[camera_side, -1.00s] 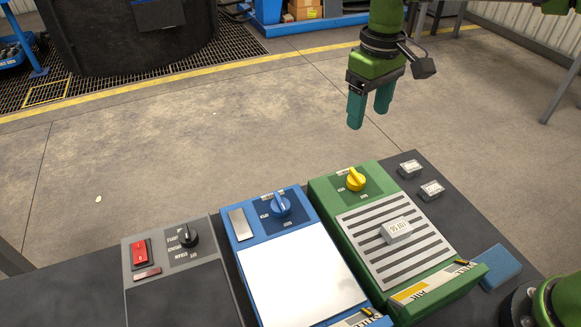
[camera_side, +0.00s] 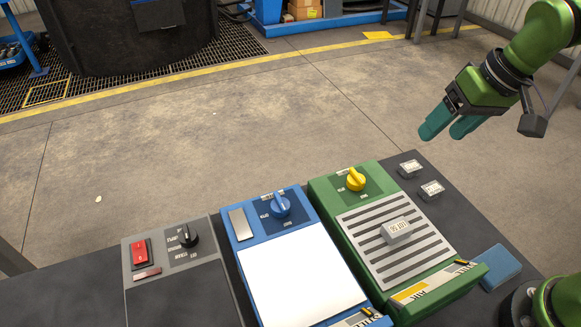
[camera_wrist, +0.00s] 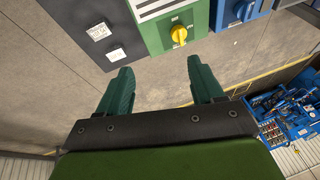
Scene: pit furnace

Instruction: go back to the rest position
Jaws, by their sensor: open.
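My gripper (camera_side: 444,130) is in the upper right of the side view, tilted, above and behind the right end of the dark bench (camera_side: 50,300). Its two teal fingers point down and left. In the wrist view my gripper (camera_wrist: 162,88) shows its fingers wide apart with nothing between them. It touches nothing.
A green unit with a yellow knob (camera_side: 356,179) carries a small labelled block (camera_side: 397,230) on its slats. Two labelled blocks (camera_side: 411,168) (camera_side: 432,190) sit right of it. A blue unit (camera_side: 300,275) and a grey unit (camera_side: 180,290) stand left. The floor behind is clear.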

